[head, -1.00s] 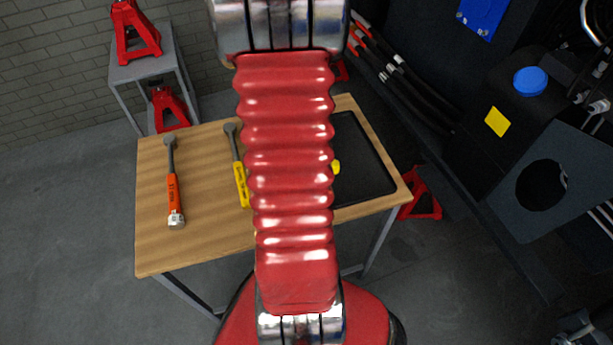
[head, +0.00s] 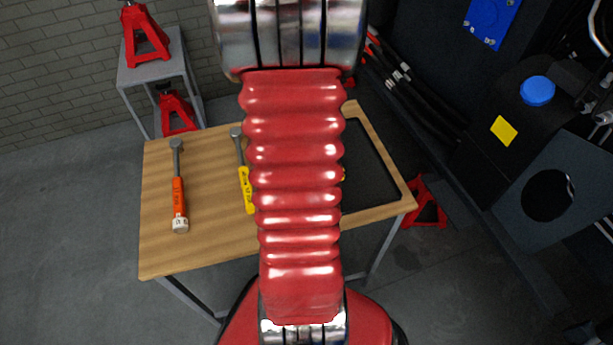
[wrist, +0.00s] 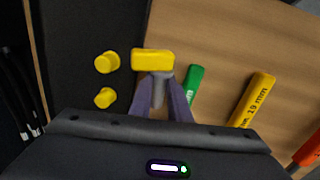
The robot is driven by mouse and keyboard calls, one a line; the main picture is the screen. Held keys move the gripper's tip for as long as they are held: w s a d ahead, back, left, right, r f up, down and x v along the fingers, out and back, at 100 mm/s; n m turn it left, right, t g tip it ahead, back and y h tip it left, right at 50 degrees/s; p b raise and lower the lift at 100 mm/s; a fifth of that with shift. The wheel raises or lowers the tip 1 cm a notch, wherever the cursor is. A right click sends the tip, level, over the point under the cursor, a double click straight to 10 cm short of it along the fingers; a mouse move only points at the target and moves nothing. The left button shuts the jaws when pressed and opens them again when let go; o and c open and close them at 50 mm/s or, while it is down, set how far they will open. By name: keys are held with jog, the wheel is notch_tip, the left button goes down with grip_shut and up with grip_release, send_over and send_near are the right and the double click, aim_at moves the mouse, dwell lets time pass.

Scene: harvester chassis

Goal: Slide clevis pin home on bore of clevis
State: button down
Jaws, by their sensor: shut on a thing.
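In the wrist view my gripper (wrist: 160,84) has two purple fingers, shut on a piece with a grey shank and a yellow block-like end. I take this piece to be the clevis pin (wrist: 153,60). Its yellow end shows beyond the fingertips, and the fingers partly hide the grey shank. In the head view my own red arm hides the gripper and the pin. I cannot make out the clevis or its bore in either view.
The wooden table (head: 215,235) carries a black mat (head: 370,165), an orange-handled tool (head: 179,195) and a yellow-handled tool (head: 246,190). The wrist view shows two yellow round pieces (wrist: 107,62) and a green-handled tool (wrist: 194,82). Dark machinery (head: 450,70) stands at right.

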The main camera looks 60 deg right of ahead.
notch_tip(320, 180, up, 8)
jog(key=shift+f, duration=0.1)
dwell(0.7)
jog(key=w+a+n, duration=0.2)
jog(key=w+a, duration=0.4)
jog(key=w, duration=0.6)
jog(key=w+a+n, duration=0.3)
jog(key=w+a, duration=0.3)
jog(key=w, duration=0.7)
jog(key=w+a+n, duration=0.1)
jog(key=w+a, duration=0.3)
jog(key=a, duration=0.4)
jog(key=w+a+n, duration=0.1)
jog(key=w+a, duration=0.4)
jog(key=a, duration=0.3)
jog(key=w+a+n+t, duration=0.1)
jog(key=w+a, duration=0.3)
jog(key=a, duration=0.4)
jog(key=shift+w+a+n, duration=0.15)
jog(key=shift+a+n, duration=0.15)
jog(key=shift+f, duration=0.1)
